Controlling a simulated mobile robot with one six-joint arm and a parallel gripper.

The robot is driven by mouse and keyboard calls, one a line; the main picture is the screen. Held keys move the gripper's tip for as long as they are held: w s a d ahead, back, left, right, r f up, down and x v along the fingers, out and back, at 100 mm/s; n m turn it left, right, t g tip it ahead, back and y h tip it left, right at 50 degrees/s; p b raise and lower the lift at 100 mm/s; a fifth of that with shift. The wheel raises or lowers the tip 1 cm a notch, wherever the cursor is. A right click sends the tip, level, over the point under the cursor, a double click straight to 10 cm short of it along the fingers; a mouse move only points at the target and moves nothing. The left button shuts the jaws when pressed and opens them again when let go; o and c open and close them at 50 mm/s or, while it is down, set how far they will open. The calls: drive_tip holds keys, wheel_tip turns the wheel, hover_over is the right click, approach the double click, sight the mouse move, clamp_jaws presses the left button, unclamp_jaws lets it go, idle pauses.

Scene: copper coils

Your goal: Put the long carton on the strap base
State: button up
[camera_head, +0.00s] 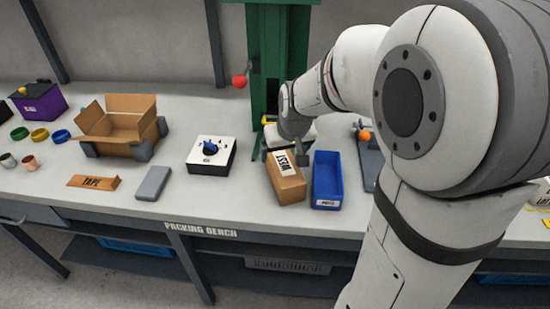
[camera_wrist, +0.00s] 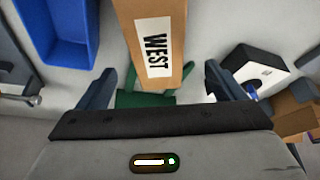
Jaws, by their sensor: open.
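The long carton (camera_head: 288,184) is brown with a white label reading WEST. It lies on the bench, left of a blue bin. My gripper (camera_head: 285,149) is at the carton's far end, in front of a green column. In the wrist view, the carton (camera_wrist: 152,48) lines up with the gap between the open fingers of my gripper (camera_wrist: 161,78); I cannot tell whether its end is between them. The fingers are not closed on it. A grey-blue plate (camera_head: 371,160) with an orange-knobbed lever, possibly the strap base, is partly hidden by my arm.
The blue bin (camera_head: 327,180) stands close to the carton's right side. A white-topped box with a blue knob (camera_head: 211,154) stands to the left. The green column (camera_head: 271,60) rises behind.

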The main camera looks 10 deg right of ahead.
sight(284, 163)
drive_tip(key=x, duration=0.7)
drive_tip(key=shift+s+d+f, duration=0.15)
drive_tip(key=shift+s+d, duration=0.05)
drive_tip(key=shift+s, duration=0.2)
drive_tip(key=shift+c, duration=0.2)
drive_tip(key=c, duration=1.2)
drive_tip(key=shift+c, duration=0.8)
